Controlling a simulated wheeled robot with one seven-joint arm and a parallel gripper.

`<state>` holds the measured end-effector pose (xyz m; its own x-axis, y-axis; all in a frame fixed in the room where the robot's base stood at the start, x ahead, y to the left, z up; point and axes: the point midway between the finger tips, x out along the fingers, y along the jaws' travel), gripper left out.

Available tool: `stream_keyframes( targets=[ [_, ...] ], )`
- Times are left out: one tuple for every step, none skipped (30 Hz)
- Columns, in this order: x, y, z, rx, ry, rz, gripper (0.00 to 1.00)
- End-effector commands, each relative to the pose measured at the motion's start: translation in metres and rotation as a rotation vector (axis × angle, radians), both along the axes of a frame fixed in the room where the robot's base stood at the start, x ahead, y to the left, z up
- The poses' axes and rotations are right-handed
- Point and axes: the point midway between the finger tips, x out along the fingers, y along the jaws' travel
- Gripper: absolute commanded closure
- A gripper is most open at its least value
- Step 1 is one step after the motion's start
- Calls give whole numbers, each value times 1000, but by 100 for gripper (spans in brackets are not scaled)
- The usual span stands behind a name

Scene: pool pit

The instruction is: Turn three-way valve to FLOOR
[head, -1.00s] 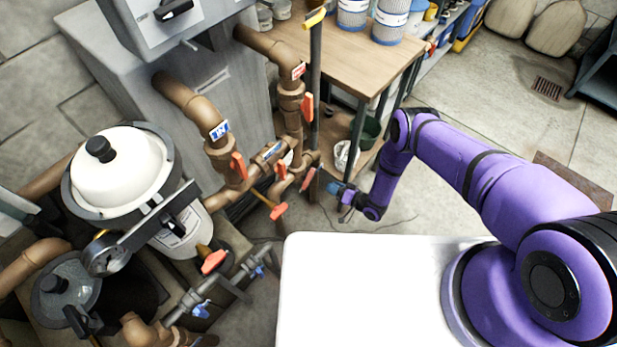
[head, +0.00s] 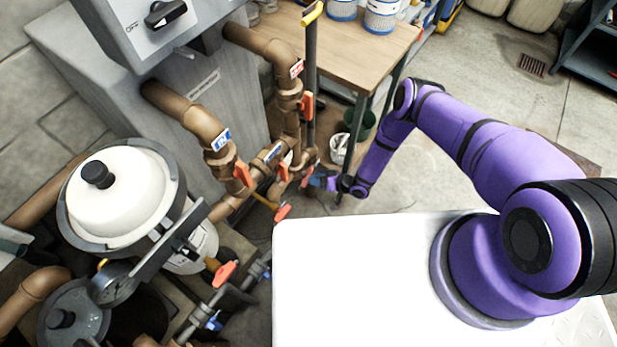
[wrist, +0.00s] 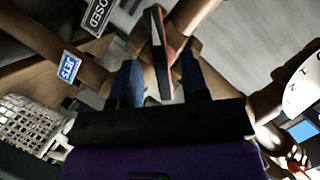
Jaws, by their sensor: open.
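In the wrist view a red valve handle (wrist: 158,50) with a dark and pale edge stands between the fingers of my gripper (wrist: 160,85). The fingers are open on either side of it; I cannot tell if they touch it. A blue JETS label (wrist: 70,66) is on the brown pipe to its left. In the head view my gripper (head: 318,180) is low by the brown pipe cluster, at a red handle (head: 306,177) that it partly hides. No FLOOR label is readable, so the valve's position cannot be told.
Other orange handles (head: 242,173) and (head: 283,211) sit close by on the pipes. A CLOSED tag (wrist: 98,14) hangs at the wrist view's upper left. A wooden table (head: 350,62) stands behind, with a white bucket (head: 340,149) below. Open floor (head: 450,180) lies right.

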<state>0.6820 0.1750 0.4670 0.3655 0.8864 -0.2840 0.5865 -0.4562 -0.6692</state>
Motion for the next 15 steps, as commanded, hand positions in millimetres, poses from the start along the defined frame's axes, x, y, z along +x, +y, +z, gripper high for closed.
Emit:
stream_keyframes(
  targets=[
    [3, 7, -2, 0, -1, 1, 58],
    [4, 11, -3, 0, -1, 1, 58],
    [6, 15, -5, 0, -1, 2, 58],
    [7, 18, -6, 0, -1, 2, 58],
    [8, 20, -7, 0, -1, 1, 58],
    [9, 23, -8, 0, -1, 1, 58],
    [10, 25, -8, 0, -1, 1, 58],
    [11, 26, -9, 0, 0, 0, 58],
    [11, 28, -9, -1, 0, 1, 58],
    [12, 29, -9, 0, 1, 0, 58],
    [12, 30, -9, 0, 1, 0, 58],
    [12, 30, -10, 0, 1, 0, 58],
    [12, 30, -10, 0, 1, 0, 58],
    [12, 30, -10, 0, 1, 0, 58],
    [13, 30, -10, 0, 1, 0, 58]
  ],
)
